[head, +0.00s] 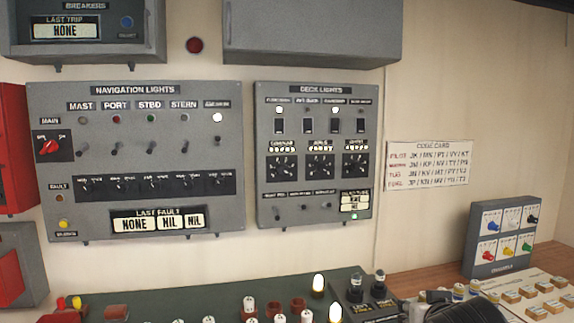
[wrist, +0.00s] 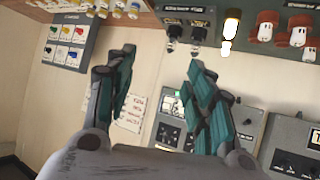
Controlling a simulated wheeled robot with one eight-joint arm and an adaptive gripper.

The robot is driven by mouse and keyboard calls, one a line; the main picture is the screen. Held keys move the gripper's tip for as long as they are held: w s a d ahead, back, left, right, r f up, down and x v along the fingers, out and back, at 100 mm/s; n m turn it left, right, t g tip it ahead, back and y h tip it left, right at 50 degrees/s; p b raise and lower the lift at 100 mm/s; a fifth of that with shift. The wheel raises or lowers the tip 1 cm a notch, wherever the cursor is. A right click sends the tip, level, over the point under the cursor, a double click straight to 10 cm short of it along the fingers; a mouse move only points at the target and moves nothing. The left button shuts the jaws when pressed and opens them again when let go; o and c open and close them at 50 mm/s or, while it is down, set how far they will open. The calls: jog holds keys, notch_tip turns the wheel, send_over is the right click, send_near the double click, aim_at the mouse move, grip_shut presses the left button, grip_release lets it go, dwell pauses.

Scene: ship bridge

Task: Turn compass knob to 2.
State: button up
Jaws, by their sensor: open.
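The deck lights panel (head: 264,215) is on the wall in the head view, with three dark rotary knobs in a row. The leftmost knob (head: 282,167) has a small blurred label above it that seems to read COMPASS. Its pointer setting is too small to read. In the wrist view, which is upside down, the same panel (wrist: 178,108) shows partly between and behind the fingers, and the compass knob cannot be made out there. My gripper (wrist: 162,58) is open and empty, its teal fingers spread wide, apart from the panel.
The navigation lights panel (head: 130,190) is left of the deck lights panel. A code card (head: 429,164) and a box with coloured switches (head: 503,238) are to the right. A console (head: 170,306) with lamps and knobs runs below. A grey cabinet (head: 311,30) overhangs above.

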aim_at(283, 171)
jog(key=w+a+r+t+y+p, duration=0.1)
jog(key=w+a+r+t+p, duration=0.1)
jog(key=w+a+r+p, duration=0.4)
jog(key=w+a+r+t+p, duration=0.1)
jog(key=w+r+t+p, duration=0.15)
jog(key=w+r, duration=0.65)
jog(key=w+a+r+n+t+y+p, duration=0.1)
jog(key=w+a+r+n+y+p, duration=0.15)
jog(key=w+a+p, duration=0.6)
jog(key=w+a+r+n+t+y+p, duration=0.1)
jog(key=w+a+r+n+y+p, duration=0.25)
jog(key=a, duration=0.75)
jog(key=shift+m+g+y, duration=0.25)
jog(key=shift+m+y, duration=0.15)
jog(key=x, duration=0.4)
jog(key=f+x, duration=0.1)
jog(key=x, duration=0.4)
jog(key=f+x, duration=0.1)
jog(key=x, duration=0.4)
jog(key=shift+w+d, duration=0.15)
jog(key=shift+w, duration=0.15)
jog(key=c, duration=1.1)
